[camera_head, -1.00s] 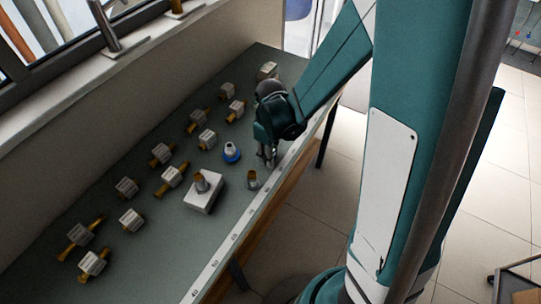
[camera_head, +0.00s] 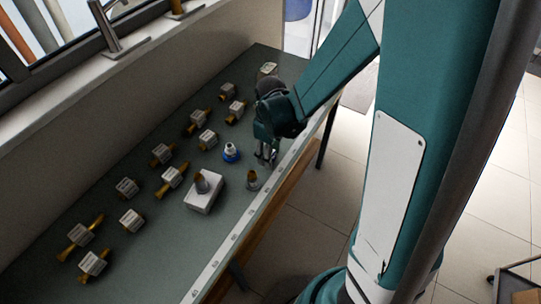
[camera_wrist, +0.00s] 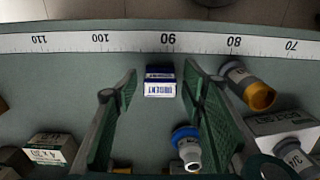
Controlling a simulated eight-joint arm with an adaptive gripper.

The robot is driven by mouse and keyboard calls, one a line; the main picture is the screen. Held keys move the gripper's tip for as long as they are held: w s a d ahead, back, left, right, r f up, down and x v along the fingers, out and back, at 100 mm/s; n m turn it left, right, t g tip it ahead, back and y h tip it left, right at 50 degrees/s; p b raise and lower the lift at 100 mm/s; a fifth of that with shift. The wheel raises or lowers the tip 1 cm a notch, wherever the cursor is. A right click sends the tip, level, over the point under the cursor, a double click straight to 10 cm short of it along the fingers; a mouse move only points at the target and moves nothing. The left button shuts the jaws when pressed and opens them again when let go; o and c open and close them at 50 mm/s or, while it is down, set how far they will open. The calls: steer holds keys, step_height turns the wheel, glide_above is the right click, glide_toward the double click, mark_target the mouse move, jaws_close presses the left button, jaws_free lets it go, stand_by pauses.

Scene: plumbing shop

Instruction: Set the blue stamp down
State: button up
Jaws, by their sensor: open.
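A small blue-and-white block with lettering, which looks like the blue stamp (camera_wrist: 160,82), shows in the wrist view on the grey-green bench top, close to the ruler strip. It lies between the two fingers of my gripper (camera_wrist: 160,75), with a visible gap on each side. My gripper also shows in the head view (camera_head: 266,160), pointing down low over the bench near its front edge, with its fingers apart. The stamp is not distinguishable in the head view, where the gripper covers that spot.
A blue-ringed fitting (camera_head: 231,153) stands just left of my gripper and also shows in the wrist view (camera_wrist: 187,146). A brass-and-grey fitting (camera_head: 252,180) and a white block (camera_head: 205,191) with a fitting on top are nearby. Several labelled boxes and brass fittings cover the bench's left side.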

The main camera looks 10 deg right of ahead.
steer(key=shift+r+p, duration=0.6)
steer(key=shift+r, duration=4.85)
steer(key=shift+r, duration=0.15)
steer(key=s+d+r+m+t, duration=0.3)
steer(key=s+r+m, duration=0.1)
steer(key=s+r, duration=0.3)
steer(key=s+d+r+m+t, duration=0.4)
steer(key=s+r, duration=0.3)
steer(key=r, duration=0.3)
steer(key=shift+m, duration=0.5)
steer(key=shift+s+f, duration=0.1)
steer(key=shift+f+b, duration=1.5)
steer(key=shift+b, duration=0.1)
